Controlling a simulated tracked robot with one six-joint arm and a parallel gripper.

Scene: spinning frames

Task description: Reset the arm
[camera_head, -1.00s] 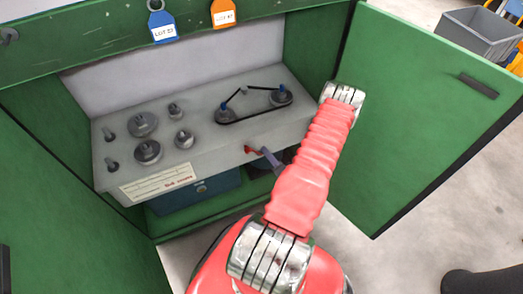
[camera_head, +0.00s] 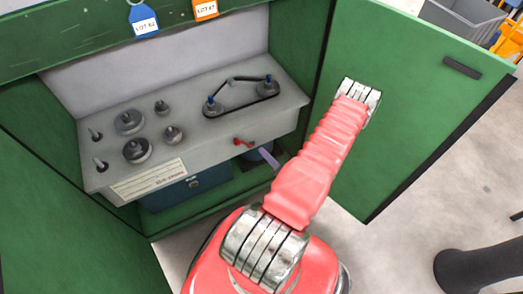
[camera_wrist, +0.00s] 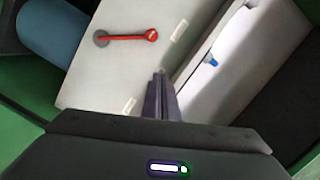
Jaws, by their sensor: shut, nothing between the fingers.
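My red arm (camera_head: 308,165) reaches up and to the right across the front of the open green cabinet. In the wrist view my gripper (camera_wrist: 161,76) is shut, its dark fingers together and empty. Its tip is over the grey machine panel's front face, below and to the right of a red lever (camera_wrist: 127,37). In the head view a purple-grey part of my gripper (camera_head: 269,158) shows just below the red lever, left of the arm; the rest is hidden behind the arm.
The grey panel (camera_head: 215,140) carries several round knobs (camera_head: 137,149) and a belt loop (camera_head: 240,97). Blue and orange tags hang above. The green right door (camera_head: 415,120) stands open close to my arm. A grey bin (camera_head: 462,20) and a black post (camera_head: 480,268) stand on clear floor at right.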

